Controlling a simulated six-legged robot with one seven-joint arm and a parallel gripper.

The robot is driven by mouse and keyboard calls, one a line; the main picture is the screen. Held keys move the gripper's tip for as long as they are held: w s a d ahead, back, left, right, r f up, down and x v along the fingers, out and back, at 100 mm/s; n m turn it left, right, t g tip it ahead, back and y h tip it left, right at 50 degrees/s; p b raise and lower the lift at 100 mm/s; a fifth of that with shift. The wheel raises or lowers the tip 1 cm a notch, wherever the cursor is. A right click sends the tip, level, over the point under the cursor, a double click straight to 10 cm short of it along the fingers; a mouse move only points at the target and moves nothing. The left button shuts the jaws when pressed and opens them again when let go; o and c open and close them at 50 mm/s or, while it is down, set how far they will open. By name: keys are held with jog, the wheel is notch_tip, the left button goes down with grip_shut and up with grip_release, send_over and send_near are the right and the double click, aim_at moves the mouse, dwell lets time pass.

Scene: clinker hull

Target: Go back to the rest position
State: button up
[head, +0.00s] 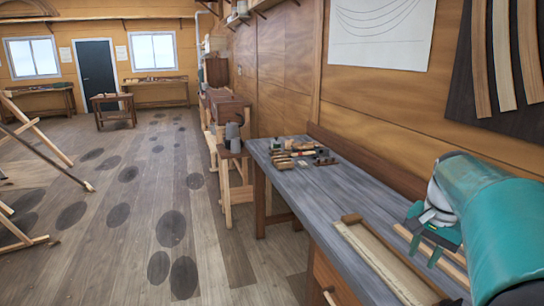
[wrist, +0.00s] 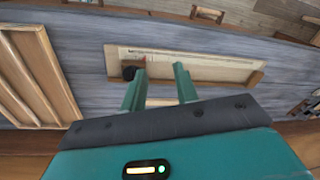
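My gripper (wrist: 160,70) is open, with a clear gap between its two teal fingers and nothing held between them. In the wrist view it is above a shallow, pale wooden tray (wrist: 205,68) on the grey bench. A small dark round thing (wrist: 129,73) shows at the tray's left end beside the left fingertip; I cannot tell whether they touch. In the head view my gripper (head: 428,245) is low over the bench at the right, partly hidden by my teal arm. The tray (head: 352,236) is to its left.
The grey workbench (head: 300,185) runs along the right wall, with several small tools (head: 300,155) at its far end. A slatted wooden frame (wrist: 35,75) lies left of the tray in the wrist view.

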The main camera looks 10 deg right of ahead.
jog(key=s+a+f+n+t, duration=0.1)
jog(key=s+a+n, duration=0.2)
jog(key=a, duration=0.6)
jog(key=s+a+f+n+t, duration=0.1)
jog(key=s+a+n, duration=0.2)
jog(key=a, duration=0.7)
jog(key=s+a+f+n+t, duration=0.2)
jog(key=s+a+n, duration=0.2)
jog(key=a, duration=0.5)
jog(key=n, duration=0.2)
jog(key=shift+a+n, duration=0.15)
jog(key=shift+n, duration=0.15)
